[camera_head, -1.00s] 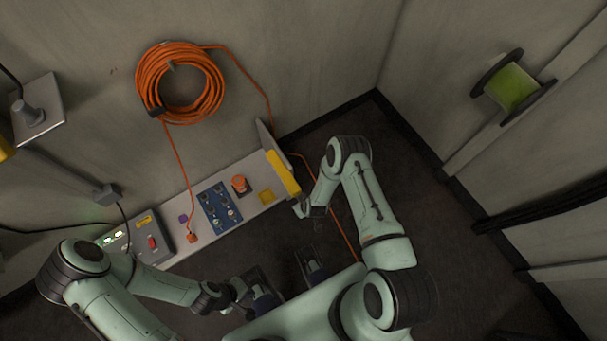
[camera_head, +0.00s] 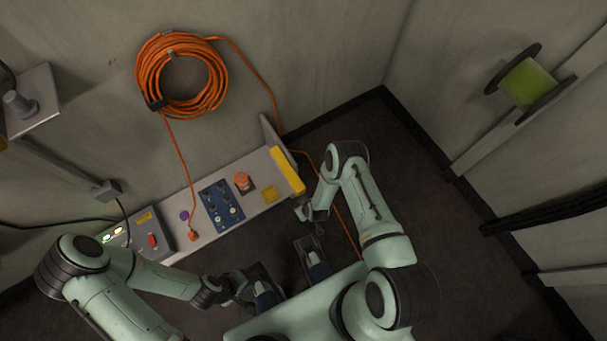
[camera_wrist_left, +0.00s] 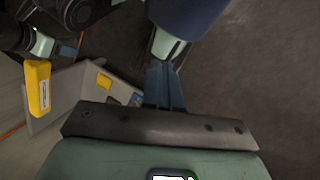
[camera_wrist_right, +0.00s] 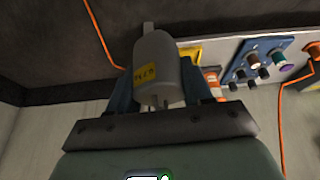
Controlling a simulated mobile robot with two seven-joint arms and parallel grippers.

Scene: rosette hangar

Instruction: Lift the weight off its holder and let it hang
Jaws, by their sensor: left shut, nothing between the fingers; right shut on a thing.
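The weight (camera_wrist_right: 158,65) is a grey cylinder with a yellow label and a narrow stub at one end, seen in the right wrist view. My right gripper (camera_wrist_right: 160,100) is shut on it, with a blue finger on each side. In the head view my right gripper (camera_head: 306,214) is beyond the right end of the panel, and the weight is too small and dark to make out there. My left gripper (camera_head: 242,282) is low in front of the panel; in the left wrist view its fingers (camera_wrist_left: 163,86) are together and empty. I cannot clearly tell which part is the weight's holder.

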